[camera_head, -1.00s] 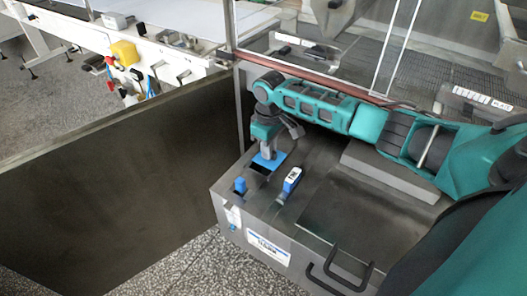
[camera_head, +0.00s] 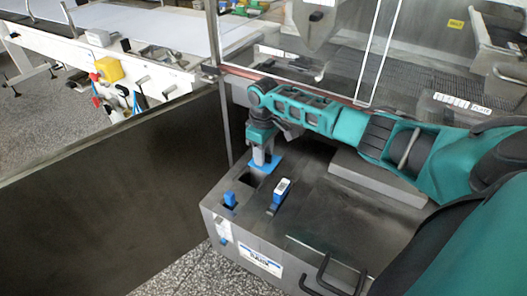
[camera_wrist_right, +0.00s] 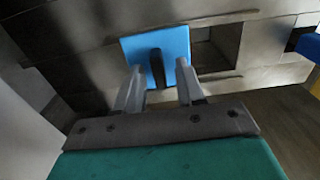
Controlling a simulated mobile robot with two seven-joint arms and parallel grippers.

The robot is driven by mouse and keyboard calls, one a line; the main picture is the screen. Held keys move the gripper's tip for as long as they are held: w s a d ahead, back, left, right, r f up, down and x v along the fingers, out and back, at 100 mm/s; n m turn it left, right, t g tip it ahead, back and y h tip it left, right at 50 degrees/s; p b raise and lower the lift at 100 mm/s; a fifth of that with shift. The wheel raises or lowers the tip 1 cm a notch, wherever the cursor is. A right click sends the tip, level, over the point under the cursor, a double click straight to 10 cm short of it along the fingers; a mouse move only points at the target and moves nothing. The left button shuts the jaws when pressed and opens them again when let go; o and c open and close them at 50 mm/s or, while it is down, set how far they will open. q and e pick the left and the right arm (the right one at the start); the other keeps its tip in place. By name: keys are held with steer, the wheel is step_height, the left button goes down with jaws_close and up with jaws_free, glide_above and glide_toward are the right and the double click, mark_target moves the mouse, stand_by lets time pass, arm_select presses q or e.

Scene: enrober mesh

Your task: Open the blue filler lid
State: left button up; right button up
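The blue filler lid (camera_head: 268,165) is a flat square plate on top of the grey machine box. It also shows in the right wrist view (camera_wrist_right: 175,43), with a dark upright handle (camera_wrist_right: 157,68). The lid lies beside a square opening (camera_wrist_right: 217,46), most of which is uncovered; the opening also shows in the head view (camera_head: 251,178). My right gripper (camera_head: 263,157) points down at the lid. In the wrist view its two fingers (camera_wrist_right: 160,82) stand apart on either side of the handle, with gaps visible. My left gripper is not in view.
A blue knob (camera_head: 230,199) and a blue-and-white device (camera_head: 281,191) stand on the box top near the opening. A black handle (camera_head: 331,274) is at the front. A clear panel (camera_head: 350,50) rises behind. A dark panel (camera_head: 120,200) stands left.

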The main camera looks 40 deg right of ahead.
step_height(320, 180, up, 13)
steer(key=p, duration=0.1)
steer(key=shift+p, duration=0.4)
stand_by(0.5)
